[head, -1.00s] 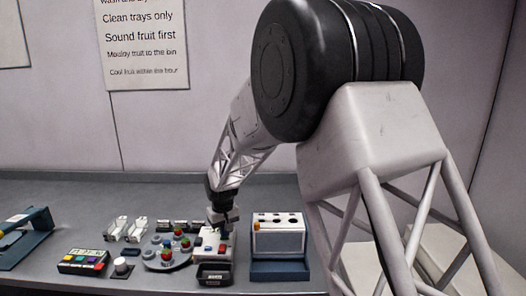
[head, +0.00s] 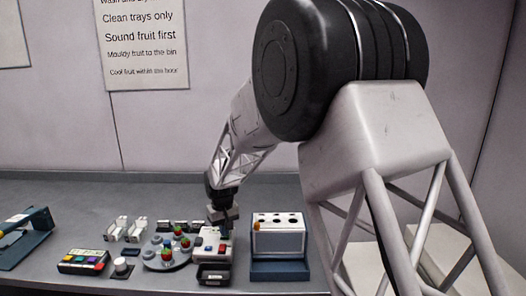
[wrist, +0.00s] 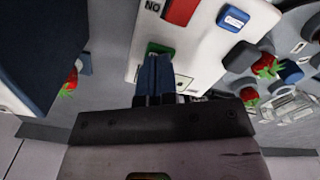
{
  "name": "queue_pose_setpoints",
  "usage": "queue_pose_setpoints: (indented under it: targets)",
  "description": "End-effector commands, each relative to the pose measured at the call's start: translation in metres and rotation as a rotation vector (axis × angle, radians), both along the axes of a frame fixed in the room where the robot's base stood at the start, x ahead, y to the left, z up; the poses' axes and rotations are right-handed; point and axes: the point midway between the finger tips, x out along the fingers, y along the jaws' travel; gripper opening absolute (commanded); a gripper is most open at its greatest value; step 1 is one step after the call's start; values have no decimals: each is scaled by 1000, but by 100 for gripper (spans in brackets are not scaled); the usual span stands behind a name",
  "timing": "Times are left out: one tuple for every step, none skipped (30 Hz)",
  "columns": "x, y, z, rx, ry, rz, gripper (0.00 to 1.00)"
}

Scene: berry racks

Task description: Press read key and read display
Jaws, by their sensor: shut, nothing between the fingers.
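A white device (head: 199,252) with coloured keys stands on the bench in the head view. In the wrist view its white top (wrist: 210,50) carries a green key (wrist: 159,47), a red patch (wrist: 182,10) beside the letters "NO", and a small blue-and-white label (wrist: 233,18). My gripper (wrist: 154,62) is shut and empty, with its blue fingertips at the near edge of the green key and covering part of it. I cannot tell whether they touch it. No readable display text shows.
A round grey holder (head: 166,261) with red berries stands left of the device. A black tray (head: 214,274) sits in front, and a white-and-blue box (head: 279,243) stands to the right. A keypad with coloured keys (head: 83,262) lies further left.

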Motion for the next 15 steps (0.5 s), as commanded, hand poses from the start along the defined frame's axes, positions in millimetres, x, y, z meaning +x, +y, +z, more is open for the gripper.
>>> queue_pose_setpoints:
  targets:
    - [0,0,3,1,-1,0,0]
    - [0,0,5,1,-1,0,0]
    - [0,0,7,1,-1,0,0]
    - [0,0,9,1,-1,0,0]
    - [0,0,10,0,0,0,0]
    - [0,0,13,0,0,0,0]
    - [0,0,14,0,0,0,0]
    - [0,0,16,0,0,0,0]
    - [0,0,18,0,0,0,0]
    - [0,0,20,0,0,0,0]
    - [0,0,22,1,-1,0,0]
    - [0,0,24,1,-1,0,0]
    - [0,0,26,1,-1,0,0]
    - [0,0,28,1,-1,0,0]
    - [0,0,30,1,-1,0,0]
